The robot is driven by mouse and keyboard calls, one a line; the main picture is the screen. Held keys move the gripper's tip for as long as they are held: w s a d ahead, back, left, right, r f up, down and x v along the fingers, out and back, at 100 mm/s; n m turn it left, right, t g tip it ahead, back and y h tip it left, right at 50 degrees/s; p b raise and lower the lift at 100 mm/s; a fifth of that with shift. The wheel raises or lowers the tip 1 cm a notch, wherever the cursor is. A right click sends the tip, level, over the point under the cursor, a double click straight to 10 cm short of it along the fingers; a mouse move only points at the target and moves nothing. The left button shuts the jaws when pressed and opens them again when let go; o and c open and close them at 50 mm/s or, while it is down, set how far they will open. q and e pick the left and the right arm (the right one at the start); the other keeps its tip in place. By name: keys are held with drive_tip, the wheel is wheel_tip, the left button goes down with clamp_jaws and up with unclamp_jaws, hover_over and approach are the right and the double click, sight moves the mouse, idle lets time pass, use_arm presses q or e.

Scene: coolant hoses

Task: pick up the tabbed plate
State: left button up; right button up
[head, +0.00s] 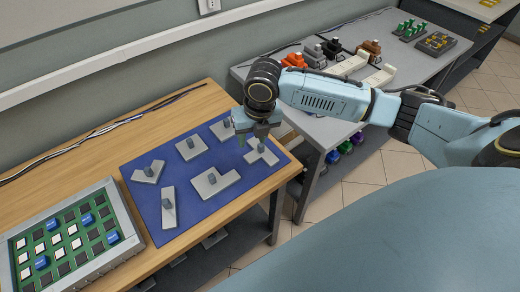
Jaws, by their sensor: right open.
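Several grey plates, each with an upright grey knob, lie on a blue mat (195,208). The plate nearest my right gripper (252,138), at the mat's right edge, has a stepped outline with a part sticking out and looks like the tabbed plate (266,157). My right gripper is open and points down above the mat's right side, over or just behind that plate. Its fingers partly hide the area there, so I cannot tell how high it is. My left gripper is not in view.
Other plates are a V-shaped one (146,173), a bar (168,215), an angular one (214,184) and squarish ones (190,150). A framed board (72,240) with blue pieces stands at the left. A grey table (345,125) with parts is behind my right arm.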

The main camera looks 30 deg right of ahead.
drive_tip(key=w+d+r+n, duration=0.2)
drive_tip(key=d+r+n, duration=0.1)
drive_tip(key=d+r, duration=0.15)
hover_over(262, 146)
drive_tip(key=shift+h, duration=0.4)
wheel_tip(262, 146, down, 8)
drive_tip(key=shift+d+f, duration=0.1)
drive_tip(key=shift+w+f+b, duration=0.2)
drive_tip(key=shift+f+b, duration=0.25)
drive_tip(key=shift+f, duration=2.25)
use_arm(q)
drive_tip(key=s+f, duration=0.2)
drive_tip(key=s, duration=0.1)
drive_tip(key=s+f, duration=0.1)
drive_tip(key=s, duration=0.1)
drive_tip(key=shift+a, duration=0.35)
use_arm(e)
drive_tip(key=shift+c, duration=0.4)
drive_tip(key=shift+r, duration=0.1)
clamp_jaws()
